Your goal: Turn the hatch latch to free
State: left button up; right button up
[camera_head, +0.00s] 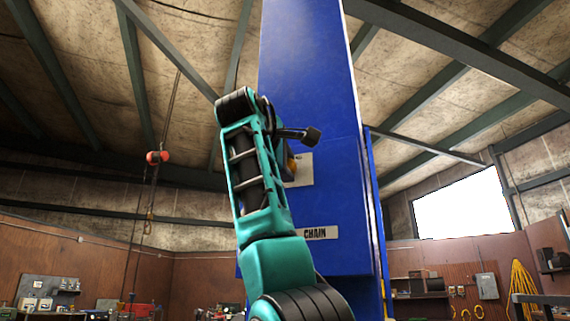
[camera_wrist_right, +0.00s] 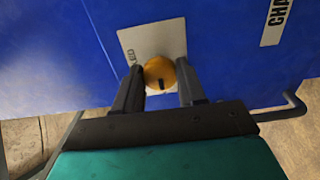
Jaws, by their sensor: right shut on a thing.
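The hatch latch is a round yellow-orange knob with a dark slot (camera_wrist_right: 159,75), set on a pale plate (camera_wrist_right: 152,37) on a blue column. In the head view the plate (camera_head: 304,170) shows beside my teal arm, and the knob is mostly hidden behind it. My right gripper (camera_wrist_right: 161,71) is shut on the knob, one dark finger on each side. Lettering on the plate is partly covered; only its end, like "ED", shows, so the latch's setting cannot be read. My left gripper is in neither view.
A red hoist block (camera_head: 157,157) hangs at the left. Cluttered benches line the back wall. A bright window (camera_head: 464,208) is at the right.

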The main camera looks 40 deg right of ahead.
dwell(0.5)
jog(key=o, duration=1)
jog(key=shift+o, duration=0.2)
jog(key=b+v, duration=0.2)
jog(key=v, duration=1.1)
jog(key=shift+d, duration=0.1)
